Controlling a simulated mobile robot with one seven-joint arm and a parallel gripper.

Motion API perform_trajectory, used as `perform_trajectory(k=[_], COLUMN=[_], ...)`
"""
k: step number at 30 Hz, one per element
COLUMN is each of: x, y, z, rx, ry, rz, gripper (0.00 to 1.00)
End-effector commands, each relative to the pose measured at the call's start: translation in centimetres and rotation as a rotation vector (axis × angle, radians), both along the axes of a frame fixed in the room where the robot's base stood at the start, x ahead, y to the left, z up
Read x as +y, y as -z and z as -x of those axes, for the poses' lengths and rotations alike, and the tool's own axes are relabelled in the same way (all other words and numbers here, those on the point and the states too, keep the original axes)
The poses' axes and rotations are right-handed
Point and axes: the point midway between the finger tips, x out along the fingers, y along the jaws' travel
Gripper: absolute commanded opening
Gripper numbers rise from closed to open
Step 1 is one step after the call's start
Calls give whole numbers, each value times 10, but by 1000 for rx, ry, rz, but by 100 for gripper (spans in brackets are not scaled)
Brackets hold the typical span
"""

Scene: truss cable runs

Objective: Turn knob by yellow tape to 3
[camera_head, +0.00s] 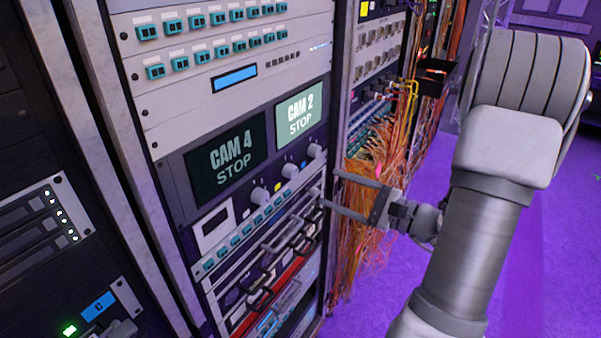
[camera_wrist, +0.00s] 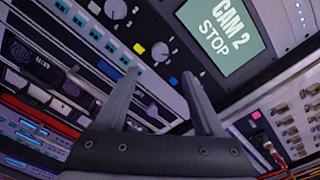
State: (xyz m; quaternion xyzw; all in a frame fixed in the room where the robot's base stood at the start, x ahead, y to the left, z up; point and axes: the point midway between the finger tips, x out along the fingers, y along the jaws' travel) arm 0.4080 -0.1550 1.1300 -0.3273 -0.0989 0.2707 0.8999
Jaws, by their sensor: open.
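A row of light knobs runs below the two screens on the dark panel. The middle knob (camera_head: 289,170) has a small yellow tape (camera_head: 279,187) to its lower left. In the wrist view this knob (camera_wrist: 160,51) and the yellow tape (camera_wrist: 139,49) lie just beyond the fingertips. My gripper (camera_head: 328,188) is open and empty, right of the panel and apart from the knob. In the wrist view my gripper (camera_wrist: 160,75) has its two fingers spread below the knob. The number markings are too small to read.
A neighbouring knob (camera_head: 260,196) is at lower left and another knob (camera_head: 315,150) at upper right. Blue tape (camera_wrist: 173,82) shows between my fingers. Handles (camera_head: 290,240) project below. Orange cables (camera_head: 375,235) hang right of the rack, behind my gripper.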

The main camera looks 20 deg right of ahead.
Motion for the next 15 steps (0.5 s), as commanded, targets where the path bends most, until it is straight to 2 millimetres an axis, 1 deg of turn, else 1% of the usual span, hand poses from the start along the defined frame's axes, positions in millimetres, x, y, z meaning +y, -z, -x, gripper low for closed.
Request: perform_trajectory(k=[1,3,9,12,15], x=[8,16,38,45,50], y=[-1,-1,-1,-1,-1], z=[-9,-22,-55,-67,-75], rx=[1,0,0,0,-1], ry=[-6,-6,-4,-2,-1], rz=[-2,-1,0,0,1], gripper=[70,70,70,70,70])
